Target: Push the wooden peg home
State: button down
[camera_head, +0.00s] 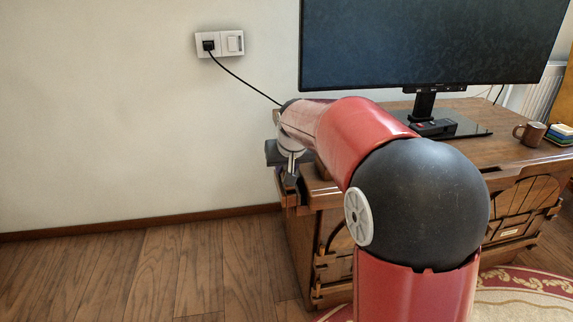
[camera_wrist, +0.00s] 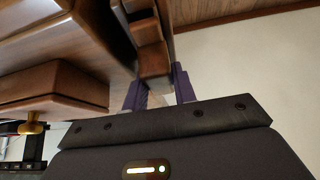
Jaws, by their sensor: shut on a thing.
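My gripper (camera_wrist: 158,88) shows in the wrist view with two purple fingers, one on each side of the end of a brown wooden piece that I take for the wooden peg (camera_wrist: 154,64). The fingers are shut on it. The peg stands by the edge of the wooden desk (camera_wrist: 60,90); how far it sits in its hole is hidden. In the head view my gripper (camera_head: 290,178) is at the desk's left end (camera_head: 318,192), small and partly covered by my arm. The peg cannot be made out there.
A monitor (camera_head: 430,42) stands on the desk, with a brown mug (camera_head: 530,133) at the right. A wall socket (camera_head: 219,43) has a black cable running to the desk. A brass knob (camera_wrist: 32,128) shows in the wrist view. The floor at left is clear.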

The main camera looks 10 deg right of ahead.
jog(key=shift+f, duration=0.25)
jog(key=c, duration=1.1)
grip_release()
jog(key=shift+o, duration=0.2)
jog(key=v, duration=0.8)
jog(key=shift+w+p, duration=0.1)
jog(key=shift+p, duration=0.3)
jog(key=s+d+f+g+p, duration=0.1)
jog(key=s+p, duration=0.5)
jog(key=s, duration=2.3)
jog(key=shift+s+d+f+p, duration=0.2)
jog(key=shift+s+d+p, duration=0.1)
jog(key=shift+s+d, duration=0.05)
